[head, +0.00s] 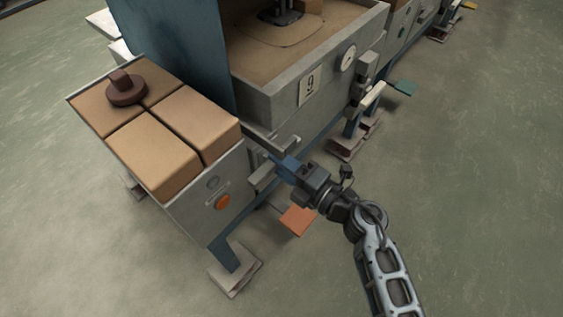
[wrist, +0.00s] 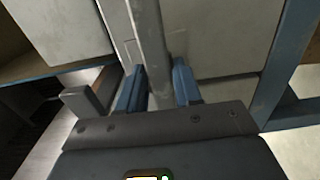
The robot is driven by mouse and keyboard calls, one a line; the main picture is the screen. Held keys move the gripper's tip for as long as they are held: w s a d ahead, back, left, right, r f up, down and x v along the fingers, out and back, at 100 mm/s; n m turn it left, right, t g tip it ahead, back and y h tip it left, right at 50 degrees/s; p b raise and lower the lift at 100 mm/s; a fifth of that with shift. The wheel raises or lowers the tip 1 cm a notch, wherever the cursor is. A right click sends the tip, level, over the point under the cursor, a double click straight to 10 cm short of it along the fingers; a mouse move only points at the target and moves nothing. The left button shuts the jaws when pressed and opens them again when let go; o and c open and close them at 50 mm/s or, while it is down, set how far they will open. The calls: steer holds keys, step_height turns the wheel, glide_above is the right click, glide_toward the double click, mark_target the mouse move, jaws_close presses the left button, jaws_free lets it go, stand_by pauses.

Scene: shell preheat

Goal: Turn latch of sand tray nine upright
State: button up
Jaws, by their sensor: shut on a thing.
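Sand tray nine (head: 279,97) is a grey box of sand with a "9" plate (head: 310,86) and a round dial (head: 348,57) on its front. My gripper (head: 285,166) is at the tray's lower left front corner, beside the box stand. In the wrist view my gripper's blue fingers (wrist: 157,90) are shut on a grey bar, the latch (wrist: 150,45), one finger on each side. In the head view the gripper hides most of the latch, so its exact tilt is hard to tell there.
An orange pedal (head: 298,220) is low beneath my gripper. Open floor (head: 480,200) lies right.

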jaws_close()
steer(key=shift+d+f+n+b, duration=0.1)
steer(key=shift+n+b, duration=3.05)
steer(key=shift+n, duration=5.85)
steer(key=o, duration=0.7)
jaws_free()
steer(key=shift+p+v, duration=0.6)
steer(key=shift+v, duration=3.3)
